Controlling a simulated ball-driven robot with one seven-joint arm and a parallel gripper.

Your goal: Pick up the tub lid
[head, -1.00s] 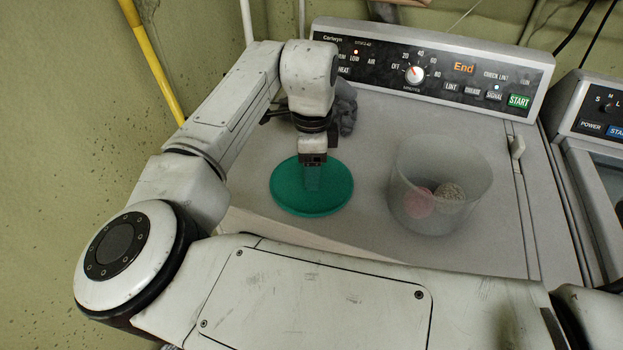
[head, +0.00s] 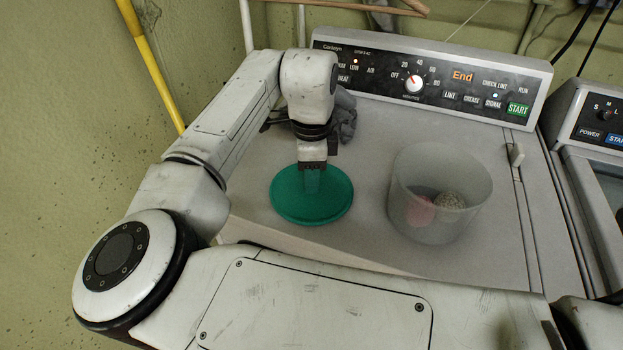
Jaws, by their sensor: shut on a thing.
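The tub lid (head: 311,205) is a round green disc near the front left of the dryer top, and it looks flat. My gripper (head: 312,185) points down at the lid's middle and is shut on it, at what looks like a raised green part. The fingertips are hard to make out against the green. I cannot tell whether the lid touches the dryer top or is slightly above it.
A translucent tub (head: 438,215) with a pink ball and a speckled ball stands to the right of the lid. A dark grey crumpled thing (head: 345,115) lies behind my gripper. The dryer's control panel (head: 430,80) rises at the back. The dryer top (head: 375,150) between is clear.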

